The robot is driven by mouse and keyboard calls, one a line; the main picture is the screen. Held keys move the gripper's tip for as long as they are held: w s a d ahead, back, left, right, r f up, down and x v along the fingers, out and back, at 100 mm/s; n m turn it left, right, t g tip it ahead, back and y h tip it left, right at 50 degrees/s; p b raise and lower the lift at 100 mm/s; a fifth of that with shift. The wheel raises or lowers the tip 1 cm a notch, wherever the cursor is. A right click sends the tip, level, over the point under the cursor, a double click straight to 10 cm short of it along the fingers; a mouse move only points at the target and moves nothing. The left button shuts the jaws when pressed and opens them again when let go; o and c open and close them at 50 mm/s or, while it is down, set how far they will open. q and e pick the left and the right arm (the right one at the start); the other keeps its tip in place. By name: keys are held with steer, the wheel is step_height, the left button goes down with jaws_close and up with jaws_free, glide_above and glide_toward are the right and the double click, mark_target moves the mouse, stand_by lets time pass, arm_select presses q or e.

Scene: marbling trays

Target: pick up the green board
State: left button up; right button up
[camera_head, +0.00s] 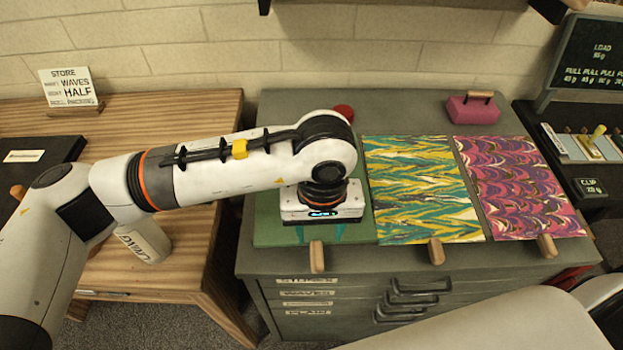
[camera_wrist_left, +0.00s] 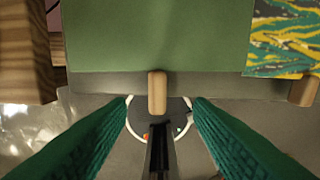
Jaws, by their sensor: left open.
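The green board (camera_head: 268,218) lies flat on the left part of the grey cabinet top, largely covered by my left arm in the head view. Its wooden handle (camera_head: 317,256) sticks out over the cabinet's front edge. My left gripper (camera_head: 320,234) points down over the front part of the board, its teal fingers apart and empty. In the left wrist view the green board (camera_wrist_left: 155,35) fills the top, and its handle (camera_wrist_left: 157,92) appears between the open fingertips (camera_wrist_left: 160,102). I cannot tell the height of the fingertips above the handle. My right gripper is not visible.
A yellow-teal patterned board (camera_head: 415,185) and a pink-purple patterned board (camera_head: 515,185) lie to the right, each with a wooden handle. A pink block with a wooden grip (camera_head: 474,109) stands behind them. A wooden table (camera_head: 150,110) is at left, with a gap before the cabinet.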

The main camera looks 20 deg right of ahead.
mark_target(317, 247)
arm_select(q)
step_height(317, 247, down, 2)
steer(key=shift+f+p, duration=0.2)
steer(key=shift+p, duration=0.1)
steer(key=shift+w+f+p, duration=0.15)
steer(key=shift+f+p, duration=0.15)
steer(key=shift+f, duration=0.05)
steer(key=f, duration=0.1)
steer(key=f+p, duration=0.1)
steer(key=f, duration=0.1)
steer(key=shift+w+a+f, duration=0.1)
steer(key=shift+w+f, duration=0.1)
steer(key=shift+f, duration=0.5)
steer(key=shift+c, duration=0.4)
steer(key=c, duration=0.9)
jaws_close()
steer(key=shift+w+r, duration=0.1)
